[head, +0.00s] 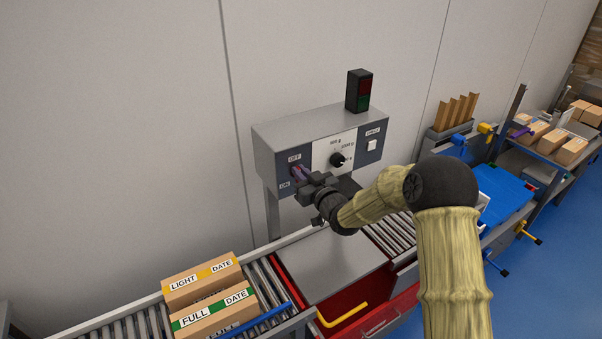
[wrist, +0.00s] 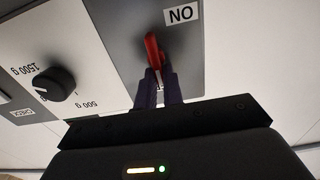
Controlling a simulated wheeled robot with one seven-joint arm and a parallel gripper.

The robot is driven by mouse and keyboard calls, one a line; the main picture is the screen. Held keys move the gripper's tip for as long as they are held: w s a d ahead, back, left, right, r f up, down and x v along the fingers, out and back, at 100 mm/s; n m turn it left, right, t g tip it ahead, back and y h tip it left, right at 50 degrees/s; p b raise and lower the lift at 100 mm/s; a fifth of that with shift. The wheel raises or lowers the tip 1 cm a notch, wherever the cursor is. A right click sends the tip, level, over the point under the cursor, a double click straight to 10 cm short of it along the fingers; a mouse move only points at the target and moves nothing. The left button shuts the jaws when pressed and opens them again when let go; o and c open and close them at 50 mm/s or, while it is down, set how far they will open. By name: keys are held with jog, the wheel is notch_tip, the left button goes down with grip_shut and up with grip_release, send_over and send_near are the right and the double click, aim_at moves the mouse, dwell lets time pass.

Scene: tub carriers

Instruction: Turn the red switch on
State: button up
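The red switch (wrist: 152,50) is a small lever on the dark panel, seen in the wrist view. Its visible end leans towards the label that reads ON, upside down in that view. My gripper (wrist: 160,74) has its two dark purple fingers close together, with a narrow gap. The lever's near end lies between the fingertips, and they appear shut on it. In the head view my gripper (head: 302,174) is at the left part of the grey control box (head: 284,137), between the OFF and ON labels. It hides most of the switch there.
A black knob (wrist: 56,84) sits beside the switch panel, close to my gripper. A red and green signal lamp (head: 359,90) stands on the box. Below are a metal plate (head: 325,262) and rollers. Two cartons (head: 205,285) stand at the lower left.

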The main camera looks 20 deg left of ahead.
aim_at(288, 174)
jog(key=shift+f+n+b, duration=0.15)
jog(key=shift+n+b, duration=0.35)
jog(key=shift+b, duration=0.95)
grip_shut()
jog(key=n+b, duration=0.3)
jog(key=b, duration=0.3)
jog(key=s+n+b, duration=0.1)
jog(key=n+b, duration=0.2)
jog(key=b, duration=0.4)
jog(key=a+f+n+b, duration=0.1)
jog(key=n+b, duration=0.2)
jog(key=b, duration=0.4)
jog(key=shift+s+a+n, duration=0.1)
jog(key=shift+s+n, duration=0.1)
jog(key=shift+n, duration=0.1)
jog(key=n+b, duration=0.2)
jog(key=b, duration=0.1)
jog(key=n+b, duration=0.2)
jog(key=b, duration=0.1)
jog(key=shift+s+a+f, duration=0.1)
jog(key=shift+f, duration=0.2)
jog(key=n+b, duration=0.3)
jog(key=shift+n, duration=0.4)
